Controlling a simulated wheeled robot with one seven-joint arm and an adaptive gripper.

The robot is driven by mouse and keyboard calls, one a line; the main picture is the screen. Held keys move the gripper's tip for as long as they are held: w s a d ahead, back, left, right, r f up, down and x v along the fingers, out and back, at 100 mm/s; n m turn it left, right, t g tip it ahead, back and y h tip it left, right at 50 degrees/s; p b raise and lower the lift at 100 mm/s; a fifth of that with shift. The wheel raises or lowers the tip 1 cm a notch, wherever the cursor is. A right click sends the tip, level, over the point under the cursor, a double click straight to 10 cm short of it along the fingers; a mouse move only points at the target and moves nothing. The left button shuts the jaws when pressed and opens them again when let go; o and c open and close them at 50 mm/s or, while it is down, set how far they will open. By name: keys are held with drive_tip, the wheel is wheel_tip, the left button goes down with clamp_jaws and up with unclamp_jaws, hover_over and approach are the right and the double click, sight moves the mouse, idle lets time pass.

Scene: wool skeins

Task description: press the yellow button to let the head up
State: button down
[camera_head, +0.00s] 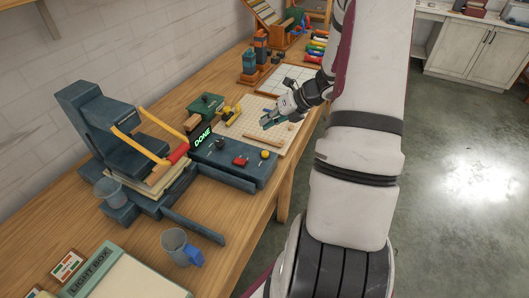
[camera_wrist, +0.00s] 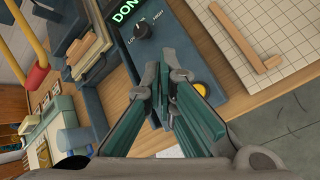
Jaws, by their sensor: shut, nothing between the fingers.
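The yellow button (camera_head: 264,154) is at the right end of the dark blue control panel (camera_head: 228,171). In the wrist view the yellow button (camera_wrist: 201,88) shows just right of my fingers, partly covered by them. My gripper (camera_head: 267,123) is shut and empty, above and beyond the panel's right end in the head view. In the wrist view its fingertips (camera_wrist: 164,76) hang over the panel, apart from the button as far as I can tell. The dark blue press (camera_head: 95,105) has yellow arms and a red grip (camera_head: 178,153). Its head's exact height is unclear.
A red button (camera_head: 240,161) and a black dial (camera_head: 220,143) share the panel. A green lit DONE sign (camera_head: 203,137) stands behind. A pegboard (camera_head: 262,117) with a wooden piece lies beyond. A blue-handled mug (camera_head: 176,246) stands in front. The table's front edge is close.

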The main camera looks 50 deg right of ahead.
drive_tip(key=b, duration=0.5)
hover_over(266, 151)
wheel_tip(266, 151, down, 7)
drive_tip(key=shift+f, duration=0.1)
drive_tip(key=shift+f+b, duration=0.45)
drive_tip(key=shift+f, duration=0.35)
drive_tip(key=shift+f, duration=0.15)
idle(0.7)
drive_tip(key=shift+f, duration=0.25)
drive_tip(key=shift+f+b, duration=0.5)
drive_tip(key=shift+b, duration=0.1)
idle(0.7)
idle(0.3)
drive_tip(key=shift+s+r+p, duration=0.1)
drive_tip(key=shift+r+p, duration=0.6)
drive_tip(key=shift+r, duration=0.25)
